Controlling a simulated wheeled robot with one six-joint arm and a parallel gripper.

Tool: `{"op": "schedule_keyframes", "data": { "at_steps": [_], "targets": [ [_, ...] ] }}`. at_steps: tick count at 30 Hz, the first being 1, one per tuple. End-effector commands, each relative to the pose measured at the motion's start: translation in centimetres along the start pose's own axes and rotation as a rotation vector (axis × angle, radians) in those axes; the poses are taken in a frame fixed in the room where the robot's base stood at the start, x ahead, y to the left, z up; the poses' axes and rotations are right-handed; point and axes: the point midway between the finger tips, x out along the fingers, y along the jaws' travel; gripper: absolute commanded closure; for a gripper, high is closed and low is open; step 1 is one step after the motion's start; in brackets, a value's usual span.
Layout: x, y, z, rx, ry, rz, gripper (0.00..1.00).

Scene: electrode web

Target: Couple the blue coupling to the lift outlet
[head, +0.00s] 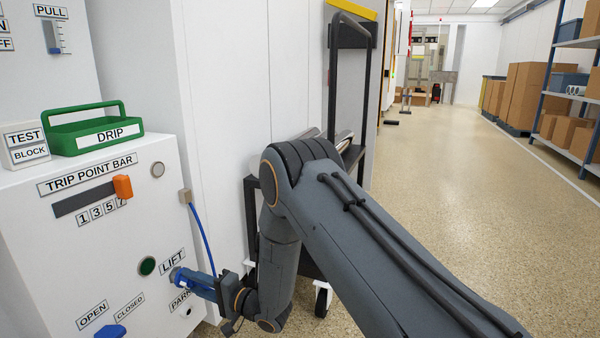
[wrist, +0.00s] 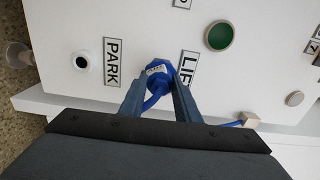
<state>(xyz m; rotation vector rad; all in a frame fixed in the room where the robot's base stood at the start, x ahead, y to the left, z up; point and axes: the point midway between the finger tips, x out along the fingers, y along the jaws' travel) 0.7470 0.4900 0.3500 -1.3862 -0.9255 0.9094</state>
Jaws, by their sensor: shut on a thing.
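My gripper (head: 200,286) is at the white panel, shut on the blue coupling (head: 177,275). In the wrist view the coupling (wrist: 157,70) sits between the two fingertips of my gripper (wrist: 156,84). It is against or just in front of the panel, between the PARK and LIFT labels. The lift outlet is hidden behind the coupling, and I cannot tell whether the coupling is seated on it. The LIFT label (head: 172,261) is right above the coupling in the head view. A blue hose (head: 203,238) runs from the coupling up to a beige block.
The PARK port (wrist: 82,61) is bare beside the coupling. A green button (head: 147,266), an orange slider (head: 123,187) and a blue valve handle (head: 110,331) are on the same panel. A black cart (head: 334,90) stands behind my arm. The floor to the right is clear.

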Motion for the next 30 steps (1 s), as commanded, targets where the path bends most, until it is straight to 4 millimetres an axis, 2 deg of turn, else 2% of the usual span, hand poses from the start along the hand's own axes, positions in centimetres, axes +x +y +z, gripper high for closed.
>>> {"op": "schedule_keyframes", "data": {
  "at_steps": [6,16,30],
  "targets": [
    [0.13,-0.24,-0.13,0.106,0.002,-0.004,1.00],
    [0.10,-0.20,-0.07,0.120,0.000,-0.004,1.00],
    [0.05,-0.14,0.00,0.247,-0.001,-0.003,1.00]
  ]
}}
